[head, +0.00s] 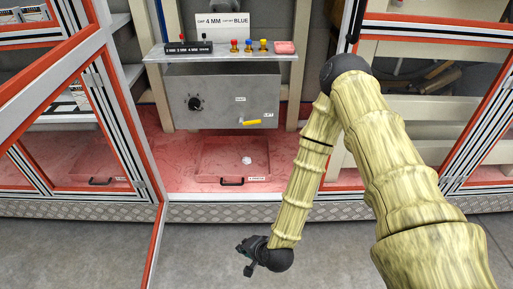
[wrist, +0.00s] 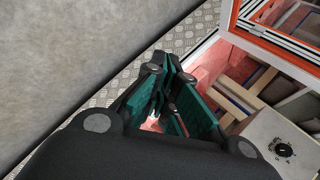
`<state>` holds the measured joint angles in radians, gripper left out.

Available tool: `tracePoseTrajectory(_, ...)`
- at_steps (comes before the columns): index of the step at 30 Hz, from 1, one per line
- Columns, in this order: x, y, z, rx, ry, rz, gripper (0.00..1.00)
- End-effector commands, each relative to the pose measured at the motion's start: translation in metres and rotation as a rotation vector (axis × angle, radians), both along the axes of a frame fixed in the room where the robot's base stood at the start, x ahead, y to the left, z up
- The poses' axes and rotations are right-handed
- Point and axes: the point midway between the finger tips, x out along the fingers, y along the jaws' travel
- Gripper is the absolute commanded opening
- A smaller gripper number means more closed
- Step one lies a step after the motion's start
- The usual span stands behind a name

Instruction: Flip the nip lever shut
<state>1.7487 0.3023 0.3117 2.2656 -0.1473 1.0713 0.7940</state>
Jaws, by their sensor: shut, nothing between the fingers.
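A yellow lever (head: 252,122) sits low on the right part of the grey box front in the head view. It lies nearly level, pointing right from a small pivot. Small labels stand above it and to its right; their words are too small to read surely. My gripper (head: 246,257) hangs low in front of the machine, over the grey floor, well apart from the lever. In the wrist view my gripper (wrist: 170,68) has its teal-lined fingers together and empty. The lever does not show in the wrist view.
The grey box (head: 222,80) carries a black knob (head: 195,103). Above it a shelf (head: 160,58) holds a black block, several coloured pegs and a pink piece. Below, a red tray (head: 215,177) holds a white scrap. Orange-edged frames (head: 125,125) stand on both sides of the opening.

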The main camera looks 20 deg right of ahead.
Motion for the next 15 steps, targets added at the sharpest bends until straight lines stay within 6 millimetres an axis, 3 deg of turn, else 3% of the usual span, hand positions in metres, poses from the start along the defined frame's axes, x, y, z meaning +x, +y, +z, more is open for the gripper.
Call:
tracePoseTrajectory(1,0.02,0.002,-0.014,0.06,-0.035,-0.067,0.0)
tracePoseTrajectory(5,0.071,0.007,-0.012,0.236,-0.124,-0.242,0.0)
tracePoseTrajectory(11,0.144,-0.002,0.0,0.531,-0.264,-0.488,0.0)
tracePoseTrajectory(15,0.191,-0.019,0.015,0.756,-0.366,-0.639,0.0)
